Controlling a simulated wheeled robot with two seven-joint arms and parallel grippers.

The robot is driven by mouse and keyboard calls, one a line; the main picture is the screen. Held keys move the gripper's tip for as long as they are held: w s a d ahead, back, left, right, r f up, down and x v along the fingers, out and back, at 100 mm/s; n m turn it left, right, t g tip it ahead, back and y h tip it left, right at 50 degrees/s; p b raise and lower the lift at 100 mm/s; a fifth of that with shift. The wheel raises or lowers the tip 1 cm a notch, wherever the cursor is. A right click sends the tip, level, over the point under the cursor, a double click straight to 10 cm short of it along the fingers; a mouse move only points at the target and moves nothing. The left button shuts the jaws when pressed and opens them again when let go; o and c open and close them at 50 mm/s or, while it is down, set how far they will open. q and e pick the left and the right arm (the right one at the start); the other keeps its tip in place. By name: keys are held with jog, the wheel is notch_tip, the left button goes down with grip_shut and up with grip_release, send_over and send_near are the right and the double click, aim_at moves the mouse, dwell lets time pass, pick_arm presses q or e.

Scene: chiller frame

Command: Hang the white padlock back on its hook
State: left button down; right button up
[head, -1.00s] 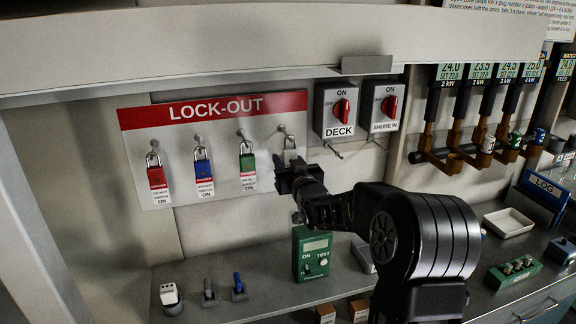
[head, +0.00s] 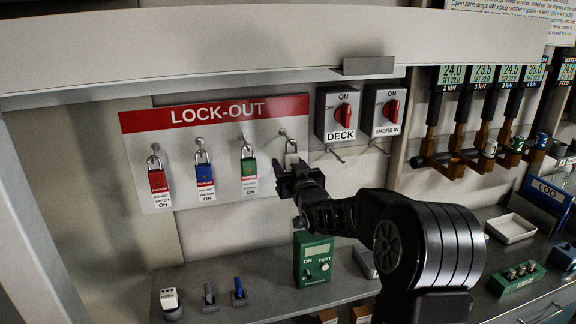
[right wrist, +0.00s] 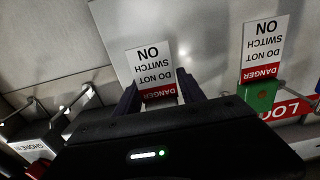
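The white padlock (head: 291,160) is at the far-right hook (head: 283,133) of the lock-out board, upright, its shackle close to the hook. Whether the shackle is over the hook is too small to tell. My right gripper (head: 291,172) is at the padlock from below and in front, with a finger on each side. In the right wrist view a white and red danger tag (right wrist: 156,72) shows between the fingers (right wrist: 159,92); the padlock body is hidden there. I cannot tell whether the fingers press on it. My left gripper is not in view.
Red (head: 158,181), blue (head: 204,174) and green (head: 249,168) padlocks hang to the left on the lock-out board (head: 225,112). The green one is closest. Two rotary switches (head: 343,113) are to the right. A green tester (head: 313,262) stands on the shelf below.

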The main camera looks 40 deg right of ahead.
jog(key=o, duration=0.3)
jog(key=shift+s, duration=0.1)
jog(key=b+v, duration=0.2)
jog(key=v, duration=0.5)
jog(key=shift+s+a, duration=0.15)
jog(key=shift+s, duration=0.15)
dwell(0.4)
